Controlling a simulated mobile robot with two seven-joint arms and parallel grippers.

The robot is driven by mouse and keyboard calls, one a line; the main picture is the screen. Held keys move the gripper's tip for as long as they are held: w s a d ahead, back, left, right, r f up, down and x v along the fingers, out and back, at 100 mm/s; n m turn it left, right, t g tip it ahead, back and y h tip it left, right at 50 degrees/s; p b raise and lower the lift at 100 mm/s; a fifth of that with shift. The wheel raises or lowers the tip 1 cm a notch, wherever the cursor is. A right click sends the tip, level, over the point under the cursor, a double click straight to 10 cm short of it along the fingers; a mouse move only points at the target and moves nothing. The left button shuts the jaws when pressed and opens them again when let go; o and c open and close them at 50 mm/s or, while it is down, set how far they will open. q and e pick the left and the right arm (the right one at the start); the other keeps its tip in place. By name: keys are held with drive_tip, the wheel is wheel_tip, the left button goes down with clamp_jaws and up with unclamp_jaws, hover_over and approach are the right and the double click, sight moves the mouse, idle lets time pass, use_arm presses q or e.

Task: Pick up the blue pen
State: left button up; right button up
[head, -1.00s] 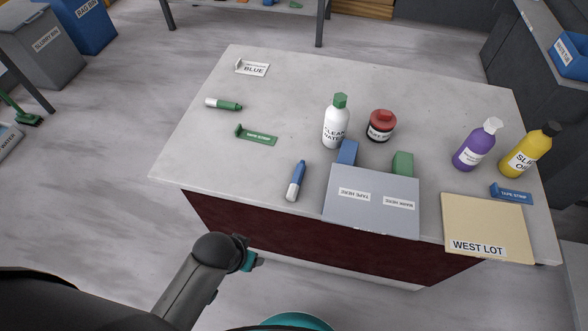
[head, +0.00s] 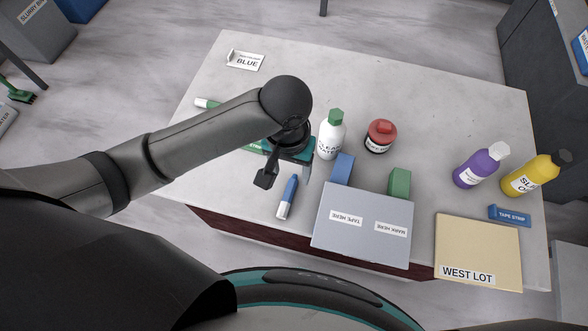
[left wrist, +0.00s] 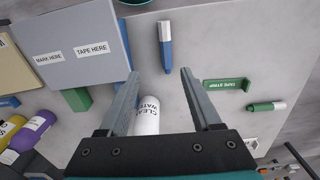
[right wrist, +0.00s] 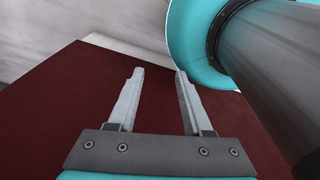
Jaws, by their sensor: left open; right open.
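The blue pen (head: 287,197), blue with a white end, lies flat on the stone slab near its front edge, left of the grey board. In the left wrist view the pen (left wrist: 165,47) lies beyond the fingertips, roughly centred between them. My left gripper (head: 286,182) is open and empty above the slab, close to the pen and apart from it; it also shows in the left wrist view (left wrist: 160,72). My right gripper (right wrist: 157,72) is open and empty, facing the dark red side of the table.
The grey board (head: 362,236) lies right of the pen, with a blue block (head: 342,168) and a green block (head: 399,183) at its back edge. The white bottle (head: 332,138) stands just right of my left gripper. A green pen (left wrist: 267,106) lies further left.

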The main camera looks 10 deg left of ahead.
use_arm(q)
drive_tip(key=b, duration=0.2)
hover_over(287, 196)
wheel_tip(287, 196, down, 4)
drive_tip(key=f, duration=0.3)
drive_tip(key=f+b, duration=0.1)
drive_tip(key=f, duration=0.1)
drive_tip(key=shift+d, duration=0.35)
drive_tip(key=shift+f, duration=0.5)
drive_tip(key=shift+f+b, duration=0.3)
drive_tip(key=shift+b, duration=0.05)
drive_tip(key=f, duration=0.1)
drive_tip(key=f+b, duration=0.1)
drive_tip(key=f, duration=0.2)
drive_tip(key=shift+w+a+f+b, duration=0.1)
drive_tip(key=shift+a+f+b, duration=0.2)
drive_tip(key=shift+b, duration=0.1)
use_arm(e)
drive_tip(key=f, duration=0.2)
drive_tip(key=s+f, duration=0.1)
drive_tip(key=f, duration=0.2)
drive_tip(key=shift+s+d+f, duration=0.3)
drive_tip(key=shift+s+d, duration=0.05)
drive_tip(key=shift+s, duration=0.05)
use_arm(q)
clamp_jaws()
use_arm(e)
drive_tip(key=shift+s, duration=0.2)
